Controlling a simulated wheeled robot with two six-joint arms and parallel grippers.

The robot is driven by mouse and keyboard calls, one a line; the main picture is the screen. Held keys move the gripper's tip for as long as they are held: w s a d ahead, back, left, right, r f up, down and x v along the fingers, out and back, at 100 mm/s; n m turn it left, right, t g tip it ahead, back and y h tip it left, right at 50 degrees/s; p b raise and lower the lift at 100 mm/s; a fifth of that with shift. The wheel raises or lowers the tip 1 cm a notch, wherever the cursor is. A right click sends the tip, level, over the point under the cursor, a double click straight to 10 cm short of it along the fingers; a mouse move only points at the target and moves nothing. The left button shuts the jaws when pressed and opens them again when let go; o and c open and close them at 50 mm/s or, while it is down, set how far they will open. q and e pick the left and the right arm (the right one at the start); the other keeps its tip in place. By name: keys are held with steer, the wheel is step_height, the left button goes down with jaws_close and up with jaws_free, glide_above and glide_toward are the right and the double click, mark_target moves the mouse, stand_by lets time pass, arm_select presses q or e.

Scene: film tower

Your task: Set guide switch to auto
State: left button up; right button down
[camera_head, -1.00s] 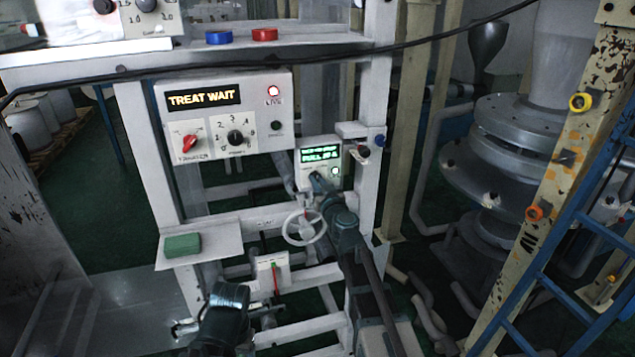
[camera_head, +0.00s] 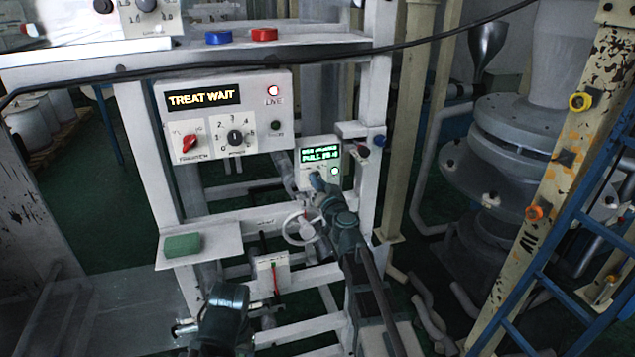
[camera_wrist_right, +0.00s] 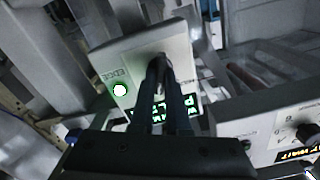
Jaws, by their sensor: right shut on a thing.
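A small white panel (camera_head: 304,176) with a green-lit display (camera_head: 321,153) and a round light hangs low on the white frame. In the right wrist view the same panel (camera_wrist_right: 115,62) carries a glowing green light (camera_wrist_right: 120,90) beside the word EDGE. My right gripper (camera_head: 317,180) is at this panel. Its two dark fingers (camera_wrist_right: 160,70) are shut on a small switch knob (camera_wrist_right: 157,57) on the panel's face. The fingers cover most of the knob, so its setting cannot be read. My left gripper (camera_head: 222,305) is low in front of the frame; its fingers are unclear.
A larger panel (camera_head: 262,88) reading TREAT WAIT has a red knob (camera_head: 189,143) and a black dial (camera_head: 235,137). A handwheel (camera_head: 299,229) sits just below my right gripper. A green block (camera_head: 182,245) lies on a shelf. A black cable (camera_head: 440,35) crosses above.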

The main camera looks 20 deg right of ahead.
steer(key=shift+d+m, duration=0.1)
steer(key=shift+m, duration=2)
steer(key=shift+s, duration=0.1)
steer(key=shift+f, duration=0.1)
steer(key=c, duration=0.9)
jaws_free()
